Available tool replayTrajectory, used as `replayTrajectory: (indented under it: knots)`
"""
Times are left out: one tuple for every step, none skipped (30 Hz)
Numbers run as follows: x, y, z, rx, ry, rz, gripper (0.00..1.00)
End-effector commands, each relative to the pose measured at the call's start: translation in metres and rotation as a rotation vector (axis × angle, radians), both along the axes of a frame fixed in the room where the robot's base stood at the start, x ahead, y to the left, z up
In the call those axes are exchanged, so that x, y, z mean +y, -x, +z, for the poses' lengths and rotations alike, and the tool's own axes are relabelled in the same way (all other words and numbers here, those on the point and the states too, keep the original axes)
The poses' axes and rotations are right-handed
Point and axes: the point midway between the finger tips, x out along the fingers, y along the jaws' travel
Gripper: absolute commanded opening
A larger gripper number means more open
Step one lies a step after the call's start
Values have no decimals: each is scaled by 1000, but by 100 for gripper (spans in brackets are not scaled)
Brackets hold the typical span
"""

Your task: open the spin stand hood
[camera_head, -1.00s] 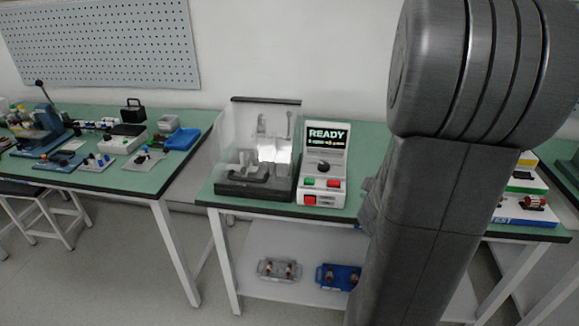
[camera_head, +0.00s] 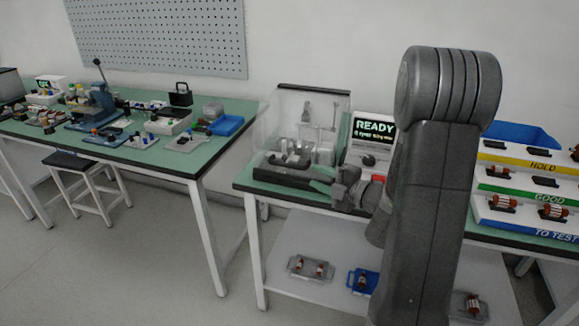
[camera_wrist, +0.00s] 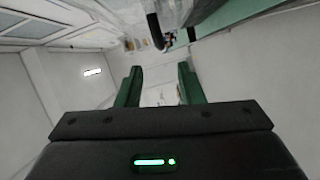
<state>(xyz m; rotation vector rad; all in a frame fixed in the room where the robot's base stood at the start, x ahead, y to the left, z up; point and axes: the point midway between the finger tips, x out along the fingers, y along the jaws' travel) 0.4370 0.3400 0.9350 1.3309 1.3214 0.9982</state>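The spin stand is on the green bench in the head view, with a dark base (camera_head: 268,172). Its clear hood (camera_head: 275,118) has a dark bar along the top rear edge and appears to be down over the grey parts inside. My gripper (camera_wrist: 160,85) shows in the wrist view with two green fingers apart and nothing between them. In the head view my wrist is at the front right of the stand, partly hiding the base's right side. Whether the gripper touches the hood cannot be told.
The control box (camera_head: 374,128) reading READY stands right of the hood, partly behind my arm. A rack (camera_head: 525,185) labelled HOLD, GOOD and TO TEST is at right. Trays (camera_head: 311,269) lie on the shelf below. A stool (camera_head: 80,160) and another bench are at left.

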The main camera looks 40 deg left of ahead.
Motion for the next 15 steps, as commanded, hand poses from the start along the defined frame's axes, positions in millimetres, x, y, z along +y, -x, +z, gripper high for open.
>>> replayTrajectory:
  knots:
    - [10,0,-1,1,2,5,34]
    - [16,0,-1,1,1,4,34]
    - [23,0,-1,0,1,5,34]
    - [28,-1,-2,0,1,4,34]
    - [34,-1,-2,0,1,3,34]
    - [42,-2,-3,0,1,3,34]
    - [48,-3,-3,1,1,3,34]
    - [53,-2,-4,0,1,4,34]
    - [61,-4,-4,0,2,2,34]
    - [67,-4,-5,0,1,3,34]
    - [72,-5,-6,1,1,2,34]
    - [79,-5,-6,1,1,2,34]
    - [83,-5,-6,0,2,2,34]
    - [87,-6,-7,1,2,0,34]
    - [92,-7,-7,1,2,0,34]
